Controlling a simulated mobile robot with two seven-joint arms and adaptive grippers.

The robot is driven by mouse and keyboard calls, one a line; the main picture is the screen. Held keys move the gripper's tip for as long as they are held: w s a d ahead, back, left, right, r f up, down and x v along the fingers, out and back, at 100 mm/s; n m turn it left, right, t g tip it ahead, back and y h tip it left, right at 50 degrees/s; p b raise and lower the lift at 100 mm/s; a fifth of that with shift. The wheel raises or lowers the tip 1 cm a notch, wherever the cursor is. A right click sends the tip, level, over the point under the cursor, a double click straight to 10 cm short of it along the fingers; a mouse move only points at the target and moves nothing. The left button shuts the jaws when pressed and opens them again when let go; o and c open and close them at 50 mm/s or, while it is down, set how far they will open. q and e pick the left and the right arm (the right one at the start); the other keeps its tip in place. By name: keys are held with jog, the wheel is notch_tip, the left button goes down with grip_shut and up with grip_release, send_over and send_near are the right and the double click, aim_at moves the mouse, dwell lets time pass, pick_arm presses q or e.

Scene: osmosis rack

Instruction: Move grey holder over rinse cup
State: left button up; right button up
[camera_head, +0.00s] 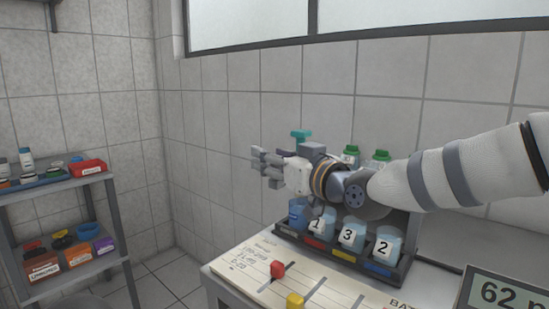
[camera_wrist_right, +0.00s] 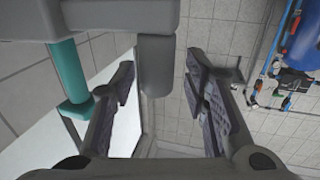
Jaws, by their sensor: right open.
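My right gripper (camera_head: 256,162) reaches in from the right above the rack, pointing left, with fingers apart. In the wrist view its open fingers (camera_wrist_right: 165,105) hold nothing. What seems to be the grey holder (camera_head: 312,151), with a teal T-shaped top (camera_head: 300,134), stands just behind the gripper, partly hidden by it. In the wrist view the grey body (camera_wrist_right: 120,18) fills the top, and a grey stub (camera_wrist_right: 157,65) juts towards the finger gap; contact cannot be told. A blue cup (camera_head: 298,213) at the rack's left end may be the rinse cup; its label is unclear.
The dark rack (camera_head: 340,258) holds cups marked 1 (camera_head: 318,222), 3 (camera_head: 352,235) and 2 (camera_head: 386,247). Green-capped bottles (camera_head: 380,156) stand behind. Red (camera_head: 277,269) and yellow (camera_head: 295,301) blocks sit on the front board (camera_head: 245,270). A shelf (camera_head: 70,188) stands left.

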jog(key=shift+d, duration=0.15)
jog(key=v, duration=1.2)
